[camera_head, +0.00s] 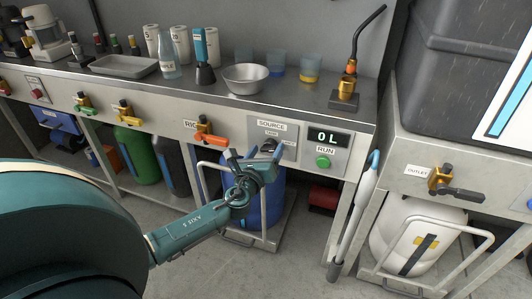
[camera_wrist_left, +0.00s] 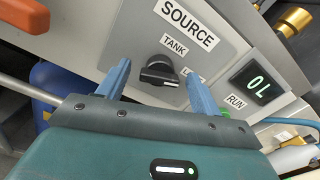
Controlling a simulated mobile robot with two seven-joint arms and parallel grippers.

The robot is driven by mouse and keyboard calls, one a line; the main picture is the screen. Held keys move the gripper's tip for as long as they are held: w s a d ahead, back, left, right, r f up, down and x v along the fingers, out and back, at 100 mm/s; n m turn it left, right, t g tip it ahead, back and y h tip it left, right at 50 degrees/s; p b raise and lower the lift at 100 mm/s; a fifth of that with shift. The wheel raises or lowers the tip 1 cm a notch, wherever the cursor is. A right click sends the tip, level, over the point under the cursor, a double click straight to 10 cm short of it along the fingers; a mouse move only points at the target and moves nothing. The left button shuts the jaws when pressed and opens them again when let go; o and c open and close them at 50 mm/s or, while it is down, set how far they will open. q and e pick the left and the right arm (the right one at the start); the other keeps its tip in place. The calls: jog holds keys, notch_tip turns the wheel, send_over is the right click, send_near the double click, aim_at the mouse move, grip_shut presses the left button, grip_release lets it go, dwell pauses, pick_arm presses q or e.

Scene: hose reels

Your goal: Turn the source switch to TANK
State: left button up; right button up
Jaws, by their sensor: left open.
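The source switch is a black rotary knob (camera_wrist_left: 160,71) on a grey panel under the word SOURCE; it also shows in the head view (camera_head: 267,144), partly behind my gripper. A TANK label (camera_wrist_left: 174,46) sits just above the knob. A second label beginning with L (camera_wrist_left: 190,73) is mostly hidden by a finger. The knob's bar lies roughly crosswise in the wrist view; which label it points at is not clear. My left gripper (camera_head: 254,155) is open, its blue fingers either side of the knob in the wrist view, apparently short of it. My right gripper is not in view.
Right of the switch are a display reading 0 L (camera_head: 327,137) and a green RUN button (camera_head: 323,162). An orange valve handle (camera_head: 212,139) is close on the left. A metal bowl (camera_head: 245,78) and beakers stand on the bench above. A blue drum (camera_head: 265,200) is below.

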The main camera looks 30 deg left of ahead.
pick_arm(q)
jog(key=shift+w, duration=0.15)
jog(key=shift+c, duration=0.2)
jog(key=c, duration=1)
jog(key=shift+o, duration=0.2)
